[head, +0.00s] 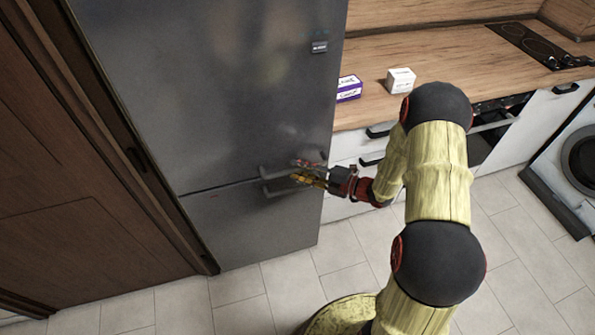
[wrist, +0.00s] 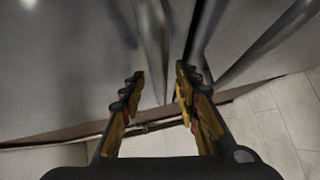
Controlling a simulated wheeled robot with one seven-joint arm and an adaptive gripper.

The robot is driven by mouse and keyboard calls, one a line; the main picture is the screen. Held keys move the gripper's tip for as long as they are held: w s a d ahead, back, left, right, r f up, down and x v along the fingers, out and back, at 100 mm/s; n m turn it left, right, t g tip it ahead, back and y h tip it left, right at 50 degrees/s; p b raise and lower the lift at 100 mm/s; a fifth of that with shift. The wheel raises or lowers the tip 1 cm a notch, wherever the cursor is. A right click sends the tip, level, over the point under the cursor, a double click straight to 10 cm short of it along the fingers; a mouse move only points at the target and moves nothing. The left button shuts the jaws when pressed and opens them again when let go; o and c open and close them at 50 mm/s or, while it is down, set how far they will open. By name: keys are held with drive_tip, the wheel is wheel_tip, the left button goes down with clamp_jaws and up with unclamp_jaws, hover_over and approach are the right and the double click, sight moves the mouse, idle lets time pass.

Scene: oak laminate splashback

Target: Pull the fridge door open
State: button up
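The fridge (head: 215,90) is a tall dark grey unit at the left of the head view, with a large upper door over a smaller lower door (head: 260,225). Both doors look shut. Two bar handles lie near the seam, the upper handle (head: 275,169) just above the lower one. My gripper (head: 306,172) is at the right end of these handles. In the wrist view my gripper (wrist: 160,74) is open, with its fingers apart. A grey handle bar (wrist: 152,40) runs just ahead of the gap between the fingertips. I cannot tell whether the fingers touch it.
A wooden worktop (head: 430,58) right of the fridge bears a purple and white box (head: 348,90), a white box (head: 400,80) and a black hob (head: 530,42). White drawers stand below it. A washing machine (head: 580,160) is at far right. The tiled floor (head: 235,290) before the fridge is clear.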

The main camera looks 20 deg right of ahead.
drive_tip(key=shift+w+a, duration=0.3)
drive_tip(key=shift+c, duration=0.2)
drive_tip(key=c, duration=0.7)
clamp_jaws()
